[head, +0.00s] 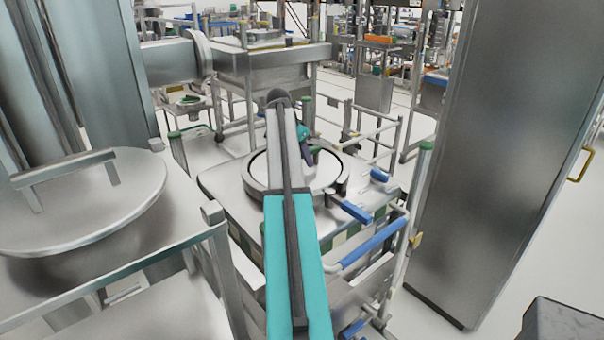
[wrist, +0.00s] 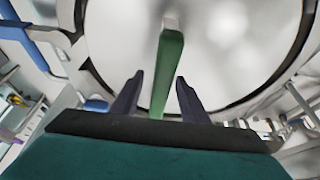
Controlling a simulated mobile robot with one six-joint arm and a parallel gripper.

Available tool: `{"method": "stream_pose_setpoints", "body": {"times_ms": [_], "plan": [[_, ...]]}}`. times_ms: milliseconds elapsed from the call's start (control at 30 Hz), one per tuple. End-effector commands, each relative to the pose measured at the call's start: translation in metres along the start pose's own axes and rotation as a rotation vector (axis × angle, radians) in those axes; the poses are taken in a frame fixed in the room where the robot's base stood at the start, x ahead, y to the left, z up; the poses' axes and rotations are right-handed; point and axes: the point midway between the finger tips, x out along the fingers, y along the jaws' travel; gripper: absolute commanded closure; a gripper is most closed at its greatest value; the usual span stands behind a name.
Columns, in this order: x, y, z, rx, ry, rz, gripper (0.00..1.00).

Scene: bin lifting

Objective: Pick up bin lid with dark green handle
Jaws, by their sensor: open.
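The bin lid (wrist: 225,45) is a round, shiny metal disc with a dark rim. Its dark green handle (wrist: 168,72) is a straight bar standing out from the lid in the wrist view. My gripper (wrist: 158,80) is open, with one dark finger on each side of the handle's near end and a gap visible on both sides. In the head view the lid (head: 258,172) lies on top of a metal bin on a cart. My arm covers much of it there, and my gripper (head: 313,158) shows at the handle, partly hidden.
Blue-handled clamps (head: 355,211) and a blue push bar (head: 372,243) are at the right of the bin. A tall metal cabinet (head: 500,150) stands further right. A round metal vessel (head: 80,205) and frame are at left. Some floor shows between cart and cabinet.

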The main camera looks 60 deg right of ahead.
Motion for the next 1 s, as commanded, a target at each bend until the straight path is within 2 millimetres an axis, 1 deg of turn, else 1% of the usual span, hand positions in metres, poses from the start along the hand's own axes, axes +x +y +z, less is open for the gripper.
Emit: {"method": "stream_pose_setpoints", "body": {"times_ms": [533,767,800,1000], "plan": [[0.0023,0.0,0.0009,0.0,0.0,0.0,0.59],[0.0022,0.0001,0.001,0.0,0.0,0.0,0.98],[0.0022,0.0002,0.001,0.0,0.0,0.001,1.0],[0.0024,0.0006,0.0011,0.0,0.0,0.002,1.0]]}}
